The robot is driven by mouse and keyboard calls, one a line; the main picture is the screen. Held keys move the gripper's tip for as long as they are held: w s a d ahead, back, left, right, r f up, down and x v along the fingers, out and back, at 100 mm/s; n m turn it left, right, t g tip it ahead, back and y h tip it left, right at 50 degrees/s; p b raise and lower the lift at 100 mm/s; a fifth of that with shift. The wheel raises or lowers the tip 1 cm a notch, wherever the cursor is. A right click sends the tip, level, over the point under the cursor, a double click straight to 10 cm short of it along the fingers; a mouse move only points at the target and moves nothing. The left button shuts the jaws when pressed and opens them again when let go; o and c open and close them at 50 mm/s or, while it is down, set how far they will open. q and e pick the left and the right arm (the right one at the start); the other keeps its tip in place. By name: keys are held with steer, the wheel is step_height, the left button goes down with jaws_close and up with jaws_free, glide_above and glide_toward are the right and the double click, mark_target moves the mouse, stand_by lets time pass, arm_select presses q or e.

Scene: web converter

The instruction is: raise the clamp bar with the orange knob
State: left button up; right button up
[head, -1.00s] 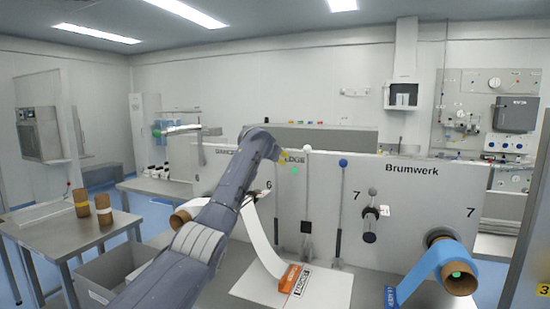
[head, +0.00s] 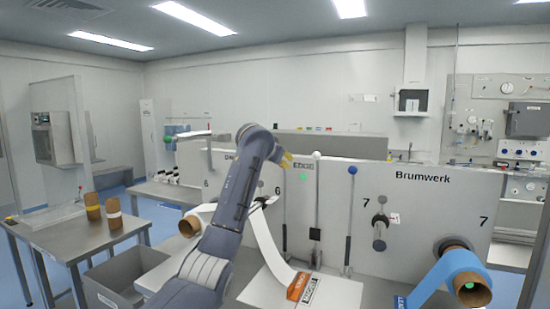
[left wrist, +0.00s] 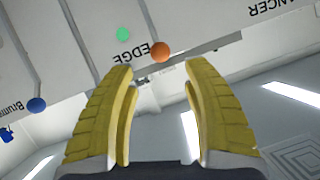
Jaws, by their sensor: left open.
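The orange knob (left wrist: 160,52) tops a thin rod on the grey-white machine panel, under the EDGE label, in the left wrist view. That view is upside down. My left gripper (left wrist: 160,95) has its yellow fingers spread, with the knob showing beyond the fingertips in line with the gap. Nothing is between the fingers. In the head view my left gripper (head: 285,160) is at the panel's top edge, left of the EDGE label. The gripper and arm hide the orange knob there; the lower part of a rod (head: 284,215) shows below. My right gripper is not in view.
A white-knobbed rod (head: 316,155) and a blue-knobbed rod (head: 352,170) stand to the right. A white web strip runs down to an orange-labelled block (head: 300,287). A blue roll (head: 460,275) juts out at right. A side table (head: 70,238) stands left.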

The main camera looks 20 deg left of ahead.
arm_select(q)
steer(key=shift+v, duration=1.95)
